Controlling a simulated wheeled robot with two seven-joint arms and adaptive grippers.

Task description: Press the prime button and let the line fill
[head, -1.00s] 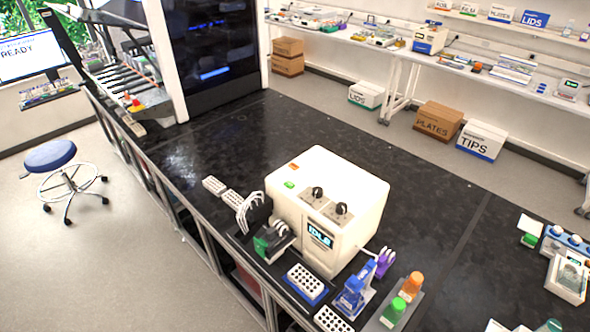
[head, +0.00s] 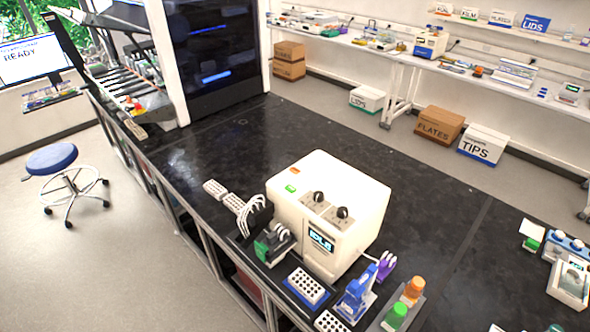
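A cream-white dispenser box (head: 350,205) stands on the black bench, with two black knobs (head: 342,212) on its sloped top. Its small screen (head: 321,240) reads "IDLE". A green button (head: 291,188) and an orange-red patch (head: 294,171) sit on its top left; I cannot tell which control is the prime button. A green and dark pump head (head: 273,243) with white tubes (head: 257,207) is at its left front. A purple piece (head: 385,264) is at its right end. Neither of my grippers is in view.
A blue rack (head: 307,287), a blue stand (head: 356,298) and green-capped (head: 397,316) and orange-capped (head: 414,287) bottles stand in front of the box. White tube racks (head: 215,189) lie to its left. A blue stool (head: 52,158) stands at left.

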